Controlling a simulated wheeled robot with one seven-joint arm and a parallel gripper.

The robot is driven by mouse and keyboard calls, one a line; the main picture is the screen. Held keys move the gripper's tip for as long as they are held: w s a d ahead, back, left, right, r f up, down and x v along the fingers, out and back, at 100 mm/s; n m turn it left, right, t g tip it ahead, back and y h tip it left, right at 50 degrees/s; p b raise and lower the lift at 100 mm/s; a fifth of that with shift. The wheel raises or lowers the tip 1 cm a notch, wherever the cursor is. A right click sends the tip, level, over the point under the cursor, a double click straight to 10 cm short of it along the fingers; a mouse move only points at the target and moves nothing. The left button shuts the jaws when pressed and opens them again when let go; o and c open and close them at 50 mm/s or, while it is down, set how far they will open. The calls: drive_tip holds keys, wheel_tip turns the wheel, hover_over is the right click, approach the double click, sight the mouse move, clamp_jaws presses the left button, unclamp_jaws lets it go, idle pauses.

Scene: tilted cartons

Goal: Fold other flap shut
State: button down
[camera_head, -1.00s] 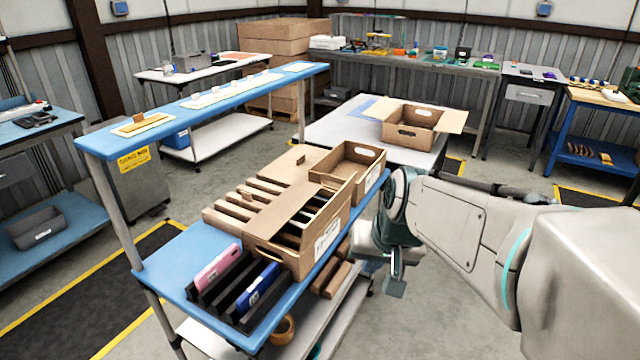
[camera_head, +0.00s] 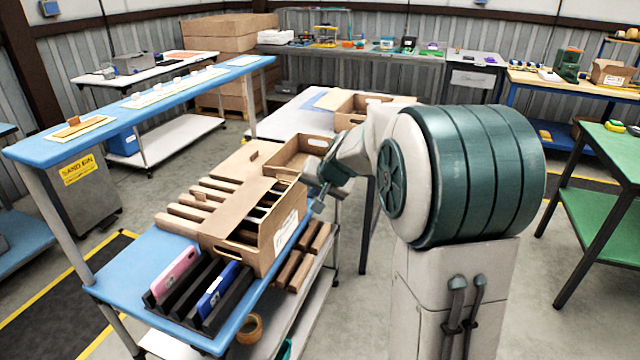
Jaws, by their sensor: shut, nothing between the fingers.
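A brown carton (camera_head: 284,236) with a white label stands on the blue-topped bench (camera_head: 135,262). A tan flap (camera_head: 238,205) lies across part of its top, and a dark gap shows beside it. A second open carton (camera_head: 292,165) stands behind it, with a flat tan panel (camera_head: 248,158) to its left. My gripper (camera_head: 318,207) is shut and empty, near the right side of these cartons. My arm partly hides the second carton. Whether the gripper touches a carton cannot be told.
A third open carton (camera_head: 347,121) stands on the white table behind, partly hidden by my arm. A pink item (camera_head: 176,270) and a blue item (camera_head: 217,288) stand in a black rack at the bench's front. A raised blue shelf (camera_head: 75,135) runs along the left.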

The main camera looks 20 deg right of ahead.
sight(296, 187)
drive_tip(key=shift+w+a+f+p, duration=0.25)
drive_tip(key=shift+w+a+p, duration=0.1)
drive_tip(key=shift+w+a, duration=0.3)
drive_tip(key=shift+w+a+f+p, duration=0.2)
drive_tip(key=shift+w+a+p, duration=0.15)
drive_tip(key=shift+w+a, duration=0.3)
drive_tip(key=shift+w+a+f+p, duration=0.25)
drive_tip(key=shift+w+a+p, duration=0.1)
drive_tip(key=shift+w+a, duration=0.3)
drive_tip(key=shift+d, duration=0.15)
drive_tip(key=shift+w+r+p, duration=0.15)
drive_tip(key=shift+r+p, duration=0.05)
drive_tip(key=shift+p, duration=0.4)
